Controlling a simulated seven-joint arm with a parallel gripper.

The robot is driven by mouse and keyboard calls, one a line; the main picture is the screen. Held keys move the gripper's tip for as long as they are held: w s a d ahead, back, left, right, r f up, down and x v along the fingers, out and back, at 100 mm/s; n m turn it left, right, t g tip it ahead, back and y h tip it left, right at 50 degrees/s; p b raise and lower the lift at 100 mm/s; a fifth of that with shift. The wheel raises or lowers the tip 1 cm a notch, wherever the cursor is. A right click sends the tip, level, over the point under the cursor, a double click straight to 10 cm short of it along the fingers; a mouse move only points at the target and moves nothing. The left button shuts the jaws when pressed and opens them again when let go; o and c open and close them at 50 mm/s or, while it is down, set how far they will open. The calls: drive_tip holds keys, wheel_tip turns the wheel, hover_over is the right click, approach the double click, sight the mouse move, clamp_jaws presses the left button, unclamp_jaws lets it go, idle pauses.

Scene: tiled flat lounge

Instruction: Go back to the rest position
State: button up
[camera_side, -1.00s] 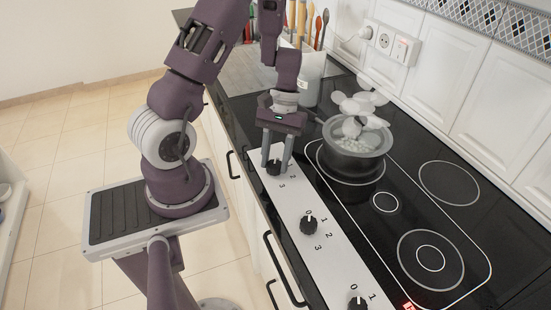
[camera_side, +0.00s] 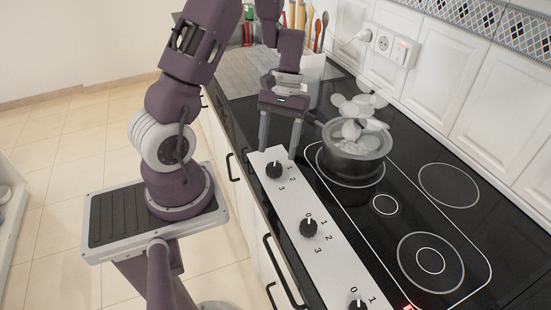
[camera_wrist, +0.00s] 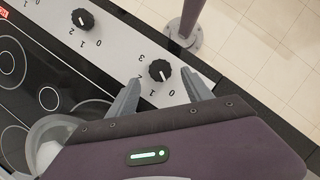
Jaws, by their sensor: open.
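My gripper (camera_side: 279,151) is open and empty in the side view, above the far end of the white control strip (camera_side: 292,202). Its two fingers are spread apart, just behind the farthest black knob (camera_side: 274,170). In the wrist view my gripper (camera_wrist: 162,92) also shows open, with that knob (camera_wrist: 160,71) seen beyond and between the fingertips. The fingers appear clear of the knob.
A grey pot (camera_side: 356,152) with pale steam above it stands on the far-left burner, its handle close to my gripper. Utensils in a white holder (camera_side: 310,72) stand behind. More knobs (camera_side: 309,228) line the strip. The burners to the right are clear.

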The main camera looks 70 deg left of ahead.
drive_tip(key=shift+v, duration=1.25)
drive_tip(key=d+r+m+t+y, duration=0.2)
drive_tip(key=d+r+m+t, duration=0.15)
drive_tip(key=d+r, duration=0.65)
drive_tip(key=s+d+r+m+t+y, duration=0.1)
drive_tip(key=s+d+r+m+t, duration=0.4)
drive_tip(key=s+r, duration=0.3)
drive_tip(key=shift+s+r+m, duration=0.2)
drive_tip(key=shift+s+m, duration=0.15)
drive_tip(key=shift+s, duration=0.75)
